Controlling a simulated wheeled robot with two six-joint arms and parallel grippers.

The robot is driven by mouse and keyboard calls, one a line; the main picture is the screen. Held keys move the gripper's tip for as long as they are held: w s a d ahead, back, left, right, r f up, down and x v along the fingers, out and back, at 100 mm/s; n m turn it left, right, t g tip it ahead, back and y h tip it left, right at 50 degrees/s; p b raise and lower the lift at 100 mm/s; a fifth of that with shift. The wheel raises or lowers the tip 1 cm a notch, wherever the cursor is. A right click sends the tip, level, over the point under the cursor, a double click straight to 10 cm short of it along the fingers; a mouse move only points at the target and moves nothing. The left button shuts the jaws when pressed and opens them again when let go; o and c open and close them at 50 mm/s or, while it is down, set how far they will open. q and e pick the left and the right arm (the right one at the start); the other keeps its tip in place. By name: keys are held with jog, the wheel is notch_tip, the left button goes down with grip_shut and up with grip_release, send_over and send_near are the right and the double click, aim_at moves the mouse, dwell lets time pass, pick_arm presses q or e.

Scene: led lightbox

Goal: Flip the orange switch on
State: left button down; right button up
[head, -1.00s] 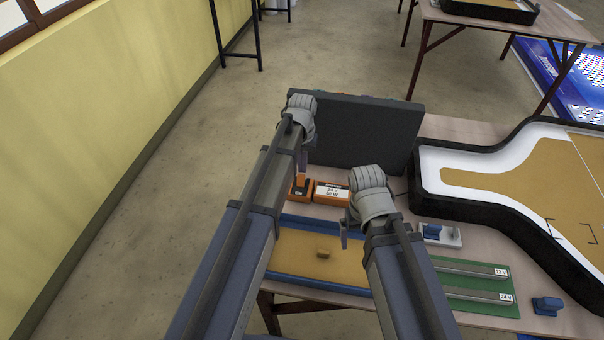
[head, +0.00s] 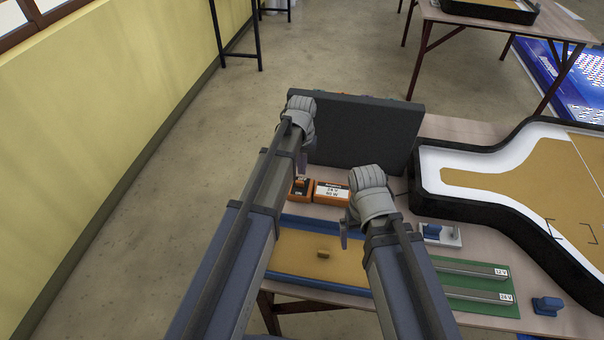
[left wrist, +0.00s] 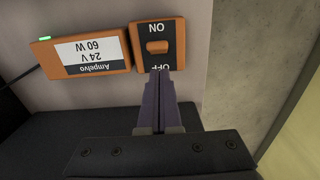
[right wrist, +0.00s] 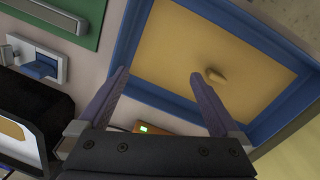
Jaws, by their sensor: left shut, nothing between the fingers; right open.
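The orange switch (head: 300,188) lies on the table beside the orange 24 V power box (head: 331,194). In the left wrist view the switch (left wrist: 157,46) has an orange lever between the ON and OFF labels; which way it is tipped is hard to tell. My left gripper (head: 303,170) is shut and empty, and its fingertips (left wrist: 159,71) are over the OFF label, just short of the lever. I cannot tell whether they touch the plate. My right gripper (head: 345,238) is open and empty above the table; its spread fingers show in the right wrist view (right wrist: 158,73).
A dark upright panel (head: 360,135) stands behind the switch. A blue-rimmed tray (head: 318,285) with a tan knob (head: 323,253) lies in front. A green board (head: 470,305) and a blue-handled piece (head: 436,233) are at right. A green light (left wrist: 45,38) shows on the power box.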

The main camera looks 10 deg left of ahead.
pick_arm(q)
notch_tip(320, 180, up, 7)
jog(key=p, duration=0.7)
pick_arm(e)
notch_tip(320, 180, up, 7)
pick_arm(q)
jog(key=shift+s, duration=0.1)
jog(key=s+d+m, duration=0.2)
jog(key=s+d, duration=0.2)
jog(key=s, duration=0.6)
jog(key=s+d+m+y, duration=0.1)
jog(key=s+d, duration=0.3)
jog(key=s, duration=0.7)
jog(key=shift+s+m, duration=0.15)
jog(key=shift+m, duration=0.25)
jog(key=shift+a, duration=0.1)
